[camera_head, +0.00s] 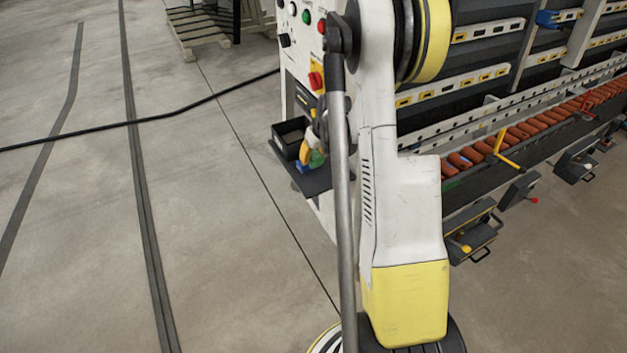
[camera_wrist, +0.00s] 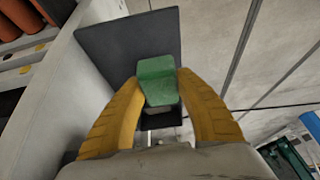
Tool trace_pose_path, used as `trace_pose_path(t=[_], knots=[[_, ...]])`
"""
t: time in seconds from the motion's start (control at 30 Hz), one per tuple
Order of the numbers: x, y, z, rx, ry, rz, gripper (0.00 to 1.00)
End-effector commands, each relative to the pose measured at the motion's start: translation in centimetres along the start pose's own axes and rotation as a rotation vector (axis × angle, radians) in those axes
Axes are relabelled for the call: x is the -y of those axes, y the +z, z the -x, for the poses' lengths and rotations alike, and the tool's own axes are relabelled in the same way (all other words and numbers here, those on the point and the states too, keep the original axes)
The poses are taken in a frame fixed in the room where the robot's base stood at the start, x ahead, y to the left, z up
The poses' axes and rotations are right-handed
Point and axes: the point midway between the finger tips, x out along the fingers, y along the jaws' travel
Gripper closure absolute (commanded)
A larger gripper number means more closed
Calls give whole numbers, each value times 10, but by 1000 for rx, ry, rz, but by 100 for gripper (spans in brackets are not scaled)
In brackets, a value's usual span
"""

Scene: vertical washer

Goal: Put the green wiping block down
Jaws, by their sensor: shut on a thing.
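The green wiping block (camera_wrist: 157,82) is between the two yellow fingers of my gripper (camera_wrist: 158,96) in the wrist view. The fingers are shut on its sides. Behind the block is a flat dark shelf (camera_wrist: 110,42) fixed to the machine's side. In the head view my gripper (camera_head: 311,155) is beside the machine, over the dark shelf (camera_head: 314,181), and the green block (camera_head: 317,159) shows only in part. My arm hides some of the gripper. I cannot tell whether the block touches the shelf.
A black open box (camera_head: 289,138) stands at the shelf's left end, close to my gripper. The control panel (camera_head: 304,40) with coloured buttons is above. A roller conveyor (camera_head: 520,132) runs to the right. A black cable (camera_head: 150,122) crosses the open floor at left.

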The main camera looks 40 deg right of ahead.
Motion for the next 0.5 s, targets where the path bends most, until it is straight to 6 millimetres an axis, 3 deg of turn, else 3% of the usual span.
trace_pose_path(t=[0.13,0.5], knots=[[-15,2,-7,-2,4,-9,100],[-16,26,-63,-2,4,-8,100]])
